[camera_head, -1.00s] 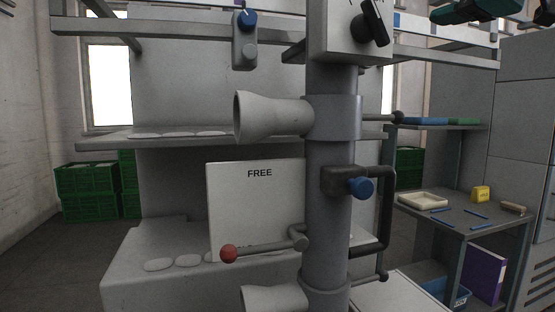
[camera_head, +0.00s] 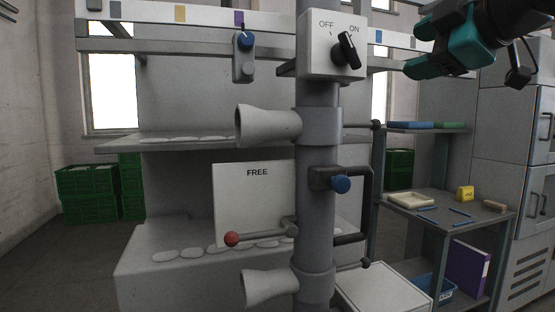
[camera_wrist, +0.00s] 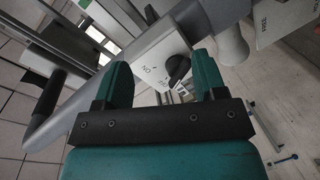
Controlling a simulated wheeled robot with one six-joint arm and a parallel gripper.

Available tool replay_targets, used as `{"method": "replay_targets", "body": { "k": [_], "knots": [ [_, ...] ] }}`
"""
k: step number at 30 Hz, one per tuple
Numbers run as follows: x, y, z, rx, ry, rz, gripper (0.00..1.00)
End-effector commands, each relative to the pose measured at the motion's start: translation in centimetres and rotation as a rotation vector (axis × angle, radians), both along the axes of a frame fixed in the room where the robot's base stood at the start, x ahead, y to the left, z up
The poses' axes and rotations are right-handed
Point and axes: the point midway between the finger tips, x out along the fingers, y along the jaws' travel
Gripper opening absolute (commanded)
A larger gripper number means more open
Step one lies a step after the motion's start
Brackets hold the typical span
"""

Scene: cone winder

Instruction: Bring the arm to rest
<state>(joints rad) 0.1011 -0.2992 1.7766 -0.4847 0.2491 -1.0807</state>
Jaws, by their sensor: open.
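My gripper (camera_head: 418,48) is at the upper right of the head view, teal with a dark wrist, in the air right of the switch box. In the wrist view its two teal fingers (camera_wrist: 160,78) stand apart with nothing between them. The white switch box (camera_head: 318,48) on the grey column (camera_head: 314,200) carries a black rotary knob (camera_head: 348,50) under OFF and ON labels. The knob also shows in the wrist view (camera_wrist: 178,68), beyond the fingers and apart from them.
Rails (camera_head: 170,48) run across the top. Two pale cones (camera_head: 268,125) and a red-knobbed lever (camera_head: 231,239) stick out left of the column. A shelf unit (camera_head: 450,222) with a tray (camera_head: 411,200) and a yellow block (camera_head: 464,193) stands at right. Green crates (camera_head: 88,194) are at the back left.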

Motion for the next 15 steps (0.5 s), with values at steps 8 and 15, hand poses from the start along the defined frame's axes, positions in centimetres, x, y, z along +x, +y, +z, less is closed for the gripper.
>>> {"method": "replay_targets", "body": {
  "k": [8,15],
  "knots": [
    [-2.0,3.4,-8.7,0.192,0.41,0.01,0.65],
    [-10.3,7.1,-20.7,0.363,1.034,-0.124,0.65]
  ]
}}
